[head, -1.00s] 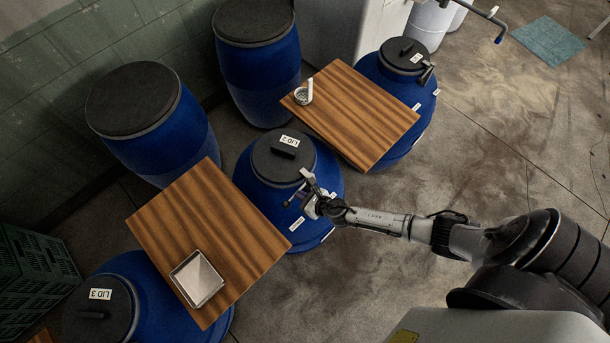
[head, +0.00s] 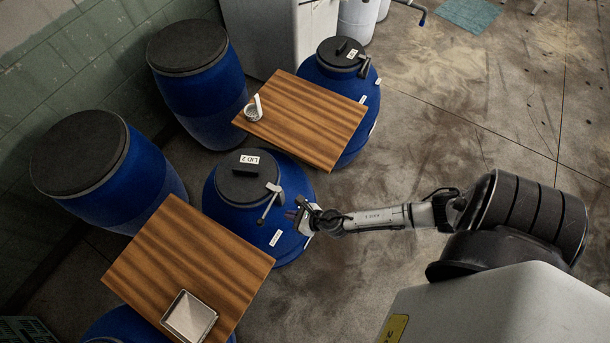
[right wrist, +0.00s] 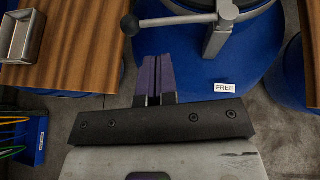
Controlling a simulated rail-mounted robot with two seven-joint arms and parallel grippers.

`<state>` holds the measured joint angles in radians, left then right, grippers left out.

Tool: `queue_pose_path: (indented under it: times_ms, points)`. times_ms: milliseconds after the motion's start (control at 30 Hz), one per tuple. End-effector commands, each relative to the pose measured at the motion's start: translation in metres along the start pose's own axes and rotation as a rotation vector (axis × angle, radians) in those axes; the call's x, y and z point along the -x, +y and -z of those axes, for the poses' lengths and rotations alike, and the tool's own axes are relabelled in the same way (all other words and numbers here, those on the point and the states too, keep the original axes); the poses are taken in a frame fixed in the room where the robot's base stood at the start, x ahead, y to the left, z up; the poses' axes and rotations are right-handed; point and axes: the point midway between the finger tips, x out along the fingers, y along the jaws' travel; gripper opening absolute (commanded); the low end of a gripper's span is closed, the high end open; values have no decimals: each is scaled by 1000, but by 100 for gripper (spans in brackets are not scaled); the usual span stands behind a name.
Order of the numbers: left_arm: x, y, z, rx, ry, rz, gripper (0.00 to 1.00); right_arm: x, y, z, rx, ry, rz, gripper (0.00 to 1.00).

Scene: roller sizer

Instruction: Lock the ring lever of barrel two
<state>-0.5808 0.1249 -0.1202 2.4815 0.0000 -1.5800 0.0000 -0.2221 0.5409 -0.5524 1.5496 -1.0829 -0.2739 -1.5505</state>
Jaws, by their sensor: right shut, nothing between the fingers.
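Barrel two (head: 217,200) is blue with a black lid (head: 240,186) labelled "LID 2". Its metal ring lever (head: 269,203) sits at the lid's front right edge and sticks outward, ending in a dark knob. In the right wrist view the lever (right wrist: 178,20) runs left from its upright clamp to the knob. My right gripper (head: 296,212) is just right of the lever, over the barrel's shoulder. Its purple fingers (right wrist: 157,62) are shut with nothing between them, and their tips appear just below the lever in the wrist view. My left gripper is out of view.
A wooden board (head: 180,265) with a metal tray (head: 189,316) lies at front left. Another board (head: 303,120) lies behind barrel two. A barrel with a closed-looking lever (head: 364,66) stands at the back. A white "FREE" label (right wrist: 223,87) is on barrel two. Floor on the right is clear.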

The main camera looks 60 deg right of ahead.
Motion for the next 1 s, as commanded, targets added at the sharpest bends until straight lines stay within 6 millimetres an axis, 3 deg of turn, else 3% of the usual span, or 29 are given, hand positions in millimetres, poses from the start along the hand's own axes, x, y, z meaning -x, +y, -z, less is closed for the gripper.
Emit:
queue_pose_path:
  times_ms: [200, 400, 1000]
  points:
    - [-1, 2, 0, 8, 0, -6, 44, 36, 3, 1, 1, 1, -1, 0]
    - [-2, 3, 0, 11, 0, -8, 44, 53, 4, 0, 1, 0, 1, 0]
    - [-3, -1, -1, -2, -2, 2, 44, 58, 4, 0, 0, 0, 1, 0]
